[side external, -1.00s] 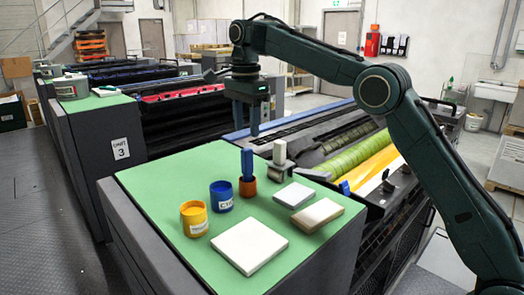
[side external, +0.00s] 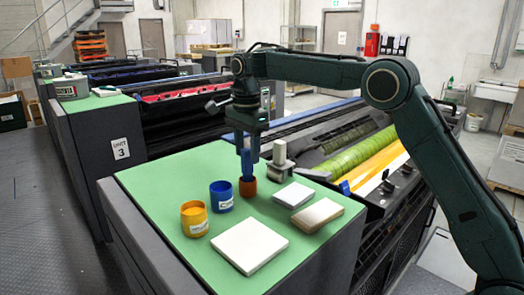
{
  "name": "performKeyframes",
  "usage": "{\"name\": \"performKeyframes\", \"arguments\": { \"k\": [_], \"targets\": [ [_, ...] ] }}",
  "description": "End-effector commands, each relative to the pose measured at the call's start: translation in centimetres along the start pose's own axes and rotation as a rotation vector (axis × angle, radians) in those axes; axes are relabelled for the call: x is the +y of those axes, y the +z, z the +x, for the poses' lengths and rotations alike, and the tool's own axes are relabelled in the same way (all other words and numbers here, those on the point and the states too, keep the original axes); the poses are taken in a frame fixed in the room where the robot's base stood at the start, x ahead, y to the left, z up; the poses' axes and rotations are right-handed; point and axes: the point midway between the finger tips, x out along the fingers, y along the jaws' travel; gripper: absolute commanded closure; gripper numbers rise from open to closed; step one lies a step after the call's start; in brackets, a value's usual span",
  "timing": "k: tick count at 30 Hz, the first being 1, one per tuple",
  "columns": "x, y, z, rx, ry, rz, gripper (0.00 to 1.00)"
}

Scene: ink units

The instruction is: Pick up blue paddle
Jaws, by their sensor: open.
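The blue paddle (side external: 247,165) stands upright, its lower end in a small brown cup (side external: 247,187) on the green mat (side external: 160,185). My gripper (side external: 247,148) points straight down, right over the paddle, with its fingers at the height of the paddle's upper part. The jaws are open. The fingers partly cover the paddle's top, and I cannot tell whether they touch it.
A blue can (side external: 221,197) and a yellow can (side external: 194,219) stand left of the cup. White pads (side external: 250,246) and a beige block (side external: 317,215) lie in front and to the right. A grey-white stamp-like tool (side external: 280,158) stands close on the right. Press rollers lie behind.

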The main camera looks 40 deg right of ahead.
Motion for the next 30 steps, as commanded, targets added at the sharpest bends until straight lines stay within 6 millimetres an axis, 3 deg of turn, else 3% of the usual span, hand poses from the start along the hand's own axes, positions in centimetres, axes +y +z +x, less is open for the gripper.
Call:
{"name": "performKeyframes", "arguments": {
  "k": [16, 30],
  "targets": [
    [-0.1, -0.1, 4.8, 0.001, 0.002, 0.0, 0.55],
    [-0.1, -0.1, 5.2, 0.002, 0.001, 0.0, 0.55]
  ]
}}
